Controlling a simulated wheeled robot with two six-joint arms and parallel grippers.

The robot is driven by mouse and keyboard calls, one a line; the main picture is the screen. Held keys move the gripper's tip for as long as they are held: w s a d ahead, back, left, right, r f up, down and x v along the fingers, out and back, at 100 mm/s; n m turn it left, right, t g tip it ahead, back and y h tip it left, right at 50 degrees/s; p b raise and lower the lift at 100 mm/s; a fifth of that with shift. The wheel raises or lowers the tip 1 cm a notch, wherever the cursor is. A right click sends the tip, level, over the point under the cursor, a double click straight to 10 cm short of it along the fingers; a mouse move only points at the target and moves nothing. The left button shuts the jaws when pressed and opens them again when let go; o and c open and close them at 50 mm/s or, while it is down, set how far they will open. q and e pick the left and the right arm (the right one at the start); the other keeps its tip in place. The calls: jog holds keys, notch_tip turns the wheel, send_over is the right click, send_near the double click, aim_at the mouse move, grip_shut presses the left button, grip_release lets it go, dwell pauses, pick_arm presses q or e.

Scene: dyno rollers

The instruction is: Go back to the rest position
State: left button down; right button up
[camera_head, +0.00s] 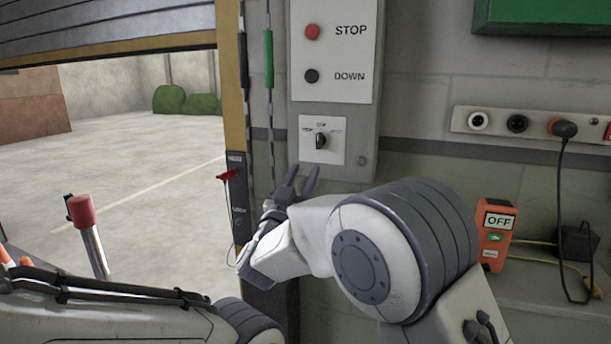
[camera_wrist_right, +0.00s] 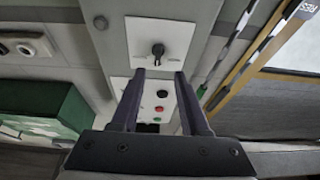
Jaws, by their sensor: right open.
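My right gripper (camera_head: 299,184) is open and empty in the head view, its two dark fingers pointing up just below the rotary switch plate. In the right wrist view the open fingers (camera_wrist_right: 160,80) spread to either side of the control box, with nothing between their tips. The rotary switch (camera_head: 320,141) has a black knob standing about upright on a white plate; it also shows in the right wrist view (camera_wrist_right: 158,50), beyond the fingertips. The gripper looks apart from the knob. In the head view my left arm lies along the lower left, and its gripper is not visible.
The control box (camera_head: 367,60) has a red STOP button (camera_head: 312,32) and a dark DOWN button (camera_head: 311,76). A red-handled latch (camera_head: 227,175) sits on the yellow door frame (camera_head: 231,90). An orange OFF box (camera_head: 495,235) and a socket strip (camera_head: 540,124) are at right. The doorway is open at left.

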jog(key=s+d+f+n+g+y, duration=0.2)
jog(key=d+f+n+g+y, duration=0.45)
jog(key=f, duration=0.85)
jog(key=s+d+f+m+g, duration=0.2)
jog(key=s+d+f+g, duration=0.45)
jog(key=s, duration=0.55)
jog(key=s+d+f+m+g, duration=0.1)
jog(key=s+d+f+g, duration=0.4)
jog(key=s+d+f, duration=0.5)
jog(key=s+a+r+n+g+y+p, duration=0.1)
jog(key=s+a+r+n+g+p, duration=0.2)
jog(key=s+a+r+n+p, duration=0.4)
jog(key=s+a+r, duration=0.8)
jog(key=s, duration=0.1)
jog(key=shift+s+a+r, duration=0.15)
jog(key=shift+s+a, duration=0.05)
jog(key=shift+s, duration=0.15)
